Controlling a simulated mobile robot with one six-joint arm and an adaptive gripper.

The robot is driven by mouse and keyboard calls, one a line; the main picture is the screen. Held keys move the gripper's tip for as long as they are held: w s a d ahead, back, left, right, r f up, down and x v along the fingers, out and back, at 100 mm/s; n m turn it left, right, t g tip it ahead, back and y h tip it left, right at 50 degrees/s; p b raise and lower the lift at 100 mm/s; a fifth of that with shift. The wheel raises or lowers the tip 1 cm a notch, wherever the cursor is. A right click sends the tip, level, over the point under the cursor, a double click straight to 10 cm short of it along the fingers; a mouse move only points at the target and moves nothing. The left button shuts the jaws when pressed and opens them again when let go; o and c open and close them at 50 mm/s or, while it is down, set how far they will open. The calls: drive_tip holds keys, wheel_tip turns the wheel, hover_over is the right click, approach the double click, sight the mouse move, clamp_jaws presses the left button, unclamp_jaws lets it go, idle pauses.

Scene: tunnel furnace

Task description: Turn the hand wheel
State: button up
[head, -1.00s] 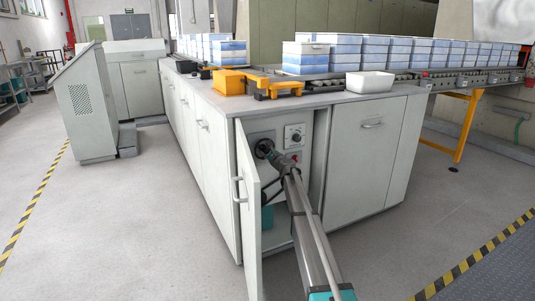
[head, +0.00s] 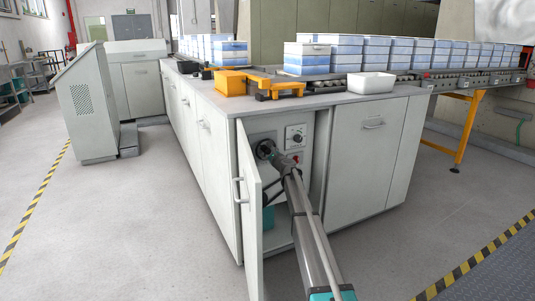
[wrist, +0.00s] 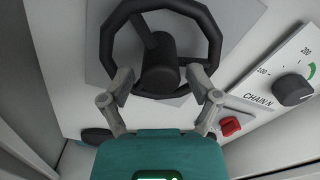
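The black hand wheel (wrist: 207,45) fills the top of the wrist view, with a thick hub (wrist: 160,68) and a spoke up to its rim. It is mounted on a light panel inside an open cabinet and shows small and dark in the head view (head: 264,149). My gripper (wrist: 160,80) is open, its two grey fingers spread to either side below the hub. The fingertips are at the lower part of the rim; I cannot tell whether they touch it. In the head view my gripper (head: 276,160) reaches into the cabinet and partly hides the wheel.
The cabinet door (head: 247,205) stands open to the left of my arm. A dial marked CHAIN (wrist: 294,90) and a red button (wrist: 230,126) sit right of the wheel.

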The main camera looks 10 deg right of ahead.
drive_tip(key=v, duration=1.1)
drive_tip(key=shift+s, duration=0.35)
drive_tip(key=shift+d, duration=0.15)
